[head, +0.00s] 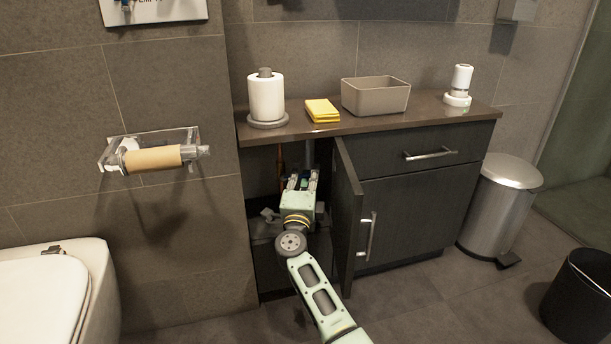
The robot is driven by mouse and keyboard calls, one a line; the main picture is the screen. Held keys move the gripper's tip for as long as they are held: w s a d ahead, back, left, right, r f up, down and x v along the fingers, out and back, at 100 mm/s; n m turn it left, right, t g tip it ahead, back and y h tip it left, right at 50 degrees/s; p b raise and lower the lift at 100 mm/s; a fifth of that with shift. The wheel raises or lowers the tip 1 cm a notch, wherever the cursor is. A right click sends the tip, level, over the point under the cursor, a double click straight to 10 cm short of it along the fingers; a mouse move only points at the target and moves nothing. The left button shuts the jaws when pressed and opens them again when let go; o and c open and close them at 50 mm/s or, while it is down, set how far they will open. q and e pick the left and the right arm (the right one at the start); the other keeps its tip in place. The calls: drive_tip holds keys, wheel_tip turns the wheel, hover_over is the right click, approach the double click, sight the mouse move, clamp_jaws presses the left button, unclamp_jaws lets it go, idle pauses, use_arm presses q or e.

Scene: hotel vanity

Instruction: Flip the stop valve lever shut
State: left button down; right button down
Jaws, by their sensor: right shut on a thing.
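My right gripper (302,180) reaches into the open left bay of the vanity cabinet, below the counter. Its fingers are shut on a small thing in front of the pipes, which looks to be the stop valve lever. The fingers hide most of the lever and the valve, and the lever's angle cannot be told. A grey pipe (309,153) rises just behind the fingertips, and a thin copper-coloured pipe (280,165) stands to their left. My left gripper is not in view.
The open cabinet door (346,215) stands close to the right of my right arm. The counter (400,119) above holds a paper roll (266,98), yellow cloths (322,110), a beige box (375,97) and a white dispenser (460,82). A steel bin (498,210) stands right.

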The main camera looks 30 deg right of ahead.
drive_tip(key=shift+m+p, duration=0.4)
drive_tip(key=shift+p, duration=0.1)
drive_tip(key=shift+f+m+g, duration=0.3)
drive_tip(key=shift+f+m, duration=0.1)
drive_tip(key=shift+m, duration=0.1)
drive_tip(key=c, duration=1.8)
unclamp_jaws()
drive_tip(key=shift+c, duration=0.2)
drive_tip(key=v, duration=0.7)
drive_tip(key=shift+s+a, duration=0.2)
